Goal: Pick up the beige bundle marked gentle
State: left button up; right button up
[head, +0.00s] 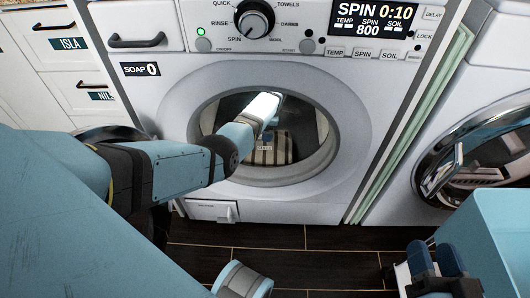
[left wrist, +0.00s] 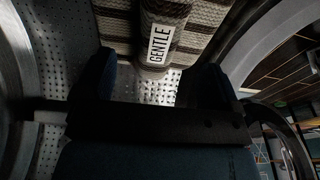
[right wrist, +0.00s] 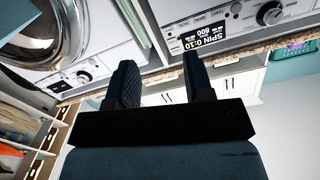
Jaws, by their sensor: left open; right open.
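The beige bundle (head: 283,149), with brown stripes, lies inside the open drum of the front washing machine. In the left wrist view the bundle (left wrist: 118,30) shows with a white GENTLE label (left wrist: 158,43) on a raised band. My left arm reaches through the round door opening. My left gripper (left wrist: 158,72) is open, its fingers on either side of the band's near end; contact cannot be told. In the head view the arm partly hides this gripper and the bundle. My right gripper (head: 435,262) is open and empty, outside the machine at the lower right; it also shows in the right wrist view (right wrist: 161,75).
The door rim (head: 180,125) of the washer closely surrounds my left arm. A second machine with a round glass door (head: 485,150) stands at the right. White drawers (head: 75,70) are at the left. Dark floor (head: 310,255) lies in front.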

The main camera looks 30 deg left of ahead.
aim_at(265, 145)
pick_arm(q)
jog(key=shift+a+f+b, duration=0.15)
jog(key=shift+f+b, duration=0.25)
jog(key=shift+f, duration=0.5)
jog(key=f+b, duration=0.1)
jog(key=f, duration=0.1)
jog(key=f+b, duration=0.1)
jog(key=f, duration=0.1)
jog(key=shift+s+a+b, duration=0.2)
jog(key=shift+a+b, duration=0.05)
jog(key=shift+b, duration=0.1)
jog(key=shift+f, duration=0.35)
jog(key=shift+r, duration=0.1)
jog(key=c, duration=0.8)
jog(key=shift+r, duration=0.1)
jog(key=c, duration=0.8)
pick_arm(e)
jog(key=shift+w+d+f+n, duration=0.3)
jog(key=shift+w+f+n, duration=0.45)
jog(key=shift+n, duration=0.25)
